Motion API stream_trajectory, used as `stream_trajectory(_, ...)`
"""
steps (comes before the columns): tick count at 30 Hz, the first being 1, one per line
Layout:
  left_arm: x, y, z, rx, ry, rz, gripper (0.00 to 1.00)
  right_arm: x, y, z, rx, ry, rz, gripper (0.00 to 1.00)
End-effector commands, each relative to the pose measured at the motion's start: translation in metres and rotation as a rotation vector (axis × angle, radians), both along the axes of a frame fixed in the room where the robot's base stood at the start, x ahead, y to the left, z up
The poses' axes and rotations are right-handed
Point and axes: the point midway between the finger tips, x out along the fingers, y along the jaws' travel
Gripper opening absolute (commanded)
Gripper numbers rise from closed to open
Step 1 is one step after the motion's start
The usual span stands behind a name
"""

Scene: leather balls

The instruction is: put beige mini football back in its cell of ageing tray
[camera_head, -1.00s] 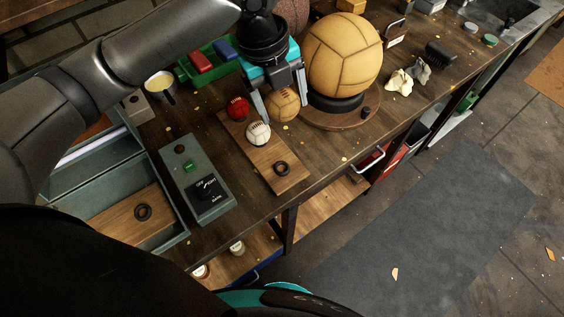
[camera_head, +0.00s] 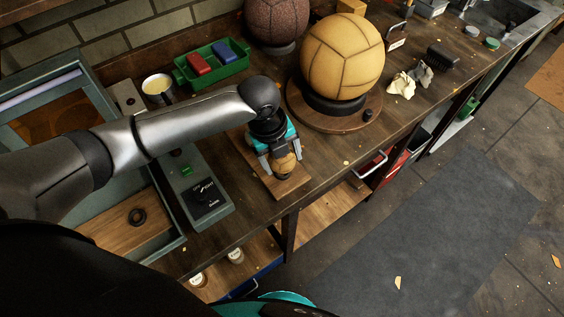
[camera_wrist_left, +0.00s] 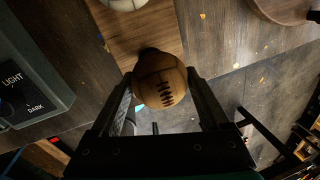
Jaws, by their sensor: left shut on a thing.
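The beige mini football (camera_head: 286,166) is a small tan ball with dark lacing; it also shows in the left wrist view (camera_wrist_left: 160,80). My left gripper (camera_head: 284,163) is shut on it, one finger on each side. It holds the ball over the near end of the wooden tray (camera_head: 292,188). A dark ring edge (camera_wrist_left: 149,52) shows beside the ball in the wrist view; whether the ball touches it I cannot tell. A white ball (camera_wrist_left: 125,3) sits farther along the tray, mostly cut off. My right gripper is not in view.
A grey control box (camera_head: 205,200) marked LIGHT and DARK stands left of the tray. A large yellow ball (camera_head: 342,60) on a round stand is behind right. The bench front edge is close to the tray. A green bin (camera_head: 212,68) is at the back.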

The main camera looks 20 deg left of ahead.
Motion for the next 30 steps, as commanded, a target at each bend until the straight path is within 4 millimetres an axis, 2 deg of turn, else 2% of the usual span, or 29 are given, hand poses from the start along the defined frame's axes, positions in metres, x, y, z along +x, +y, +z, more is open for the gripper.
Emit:
stream_trajectory(1, 0.0, 0.0, -0.01, 0.0, 0.002, 0.002, 0.08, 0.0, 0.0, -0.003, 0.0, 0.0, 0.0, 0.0)
stream_trajectory(3, 0.0, 0.0, -0.017, 0.001, 0.001, 0.001, 0.08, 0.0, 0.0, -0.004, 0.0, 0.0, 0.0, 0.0)
stream_trajectory(17, 0.0, 0.0, -0.024, 0.0, -0.001, 0.0, 0.08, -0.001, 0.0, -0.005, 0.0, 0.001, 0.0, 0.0)
stream_trajectory(18, 0.0, 0.0, -0.024, 0.0, 0.0, 0.0, 0.82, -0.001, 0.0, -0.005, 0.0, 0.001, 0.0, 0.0)
stream_trajectory(23, 0.0, 0.0, -0.024, 0.0, 0.0, 0.0, 1.0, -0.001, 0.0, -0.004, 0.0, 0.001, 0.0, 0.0)
stream_trajectory(30, 0.0, 0.0, -0.023, 0.001, -0.001, 0.0, 1.0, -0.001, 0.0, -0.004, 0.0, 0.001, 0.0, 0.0)
